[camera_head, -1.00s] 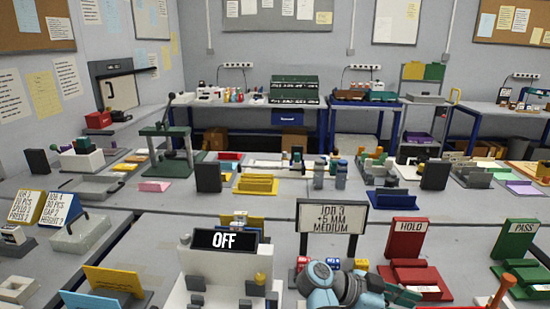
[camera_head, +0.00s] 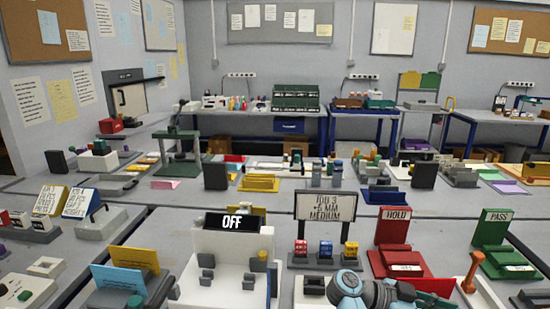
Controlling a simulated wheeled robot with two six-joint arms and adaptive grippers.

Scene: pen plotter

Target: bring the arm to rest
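Part of one of my arms (camera_head: 365,292), with pale blue and dark links, shows at the bottom edge, right of centre. I cannot make out a gripper on it, and the other arm is out of view. A white machine (camera_head: 205,290) with a black display reading "OFF" (camera_head: 235,222) stands left of this arm. Behind the arm is a sign reading "JOB 3, 5 MM, MEDIUM" (camera_head: 325,206). Red, blue and yellow blocks sit on a dark holder (camera_head: 323,262) below the sign. The arm link is in front of the holder and seems apart from it.
A red HOLD stand (camera_head: 394,228) and a green PASS stand (camera_head: 494,230) are on the right. An orange-handled lever (camera_head: 471,272) is near the bottom right. Blue and yellow cards (camera_head: 133,257) stand left of the machine. Some bare tabletop shows between the sign and HOLD stand.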

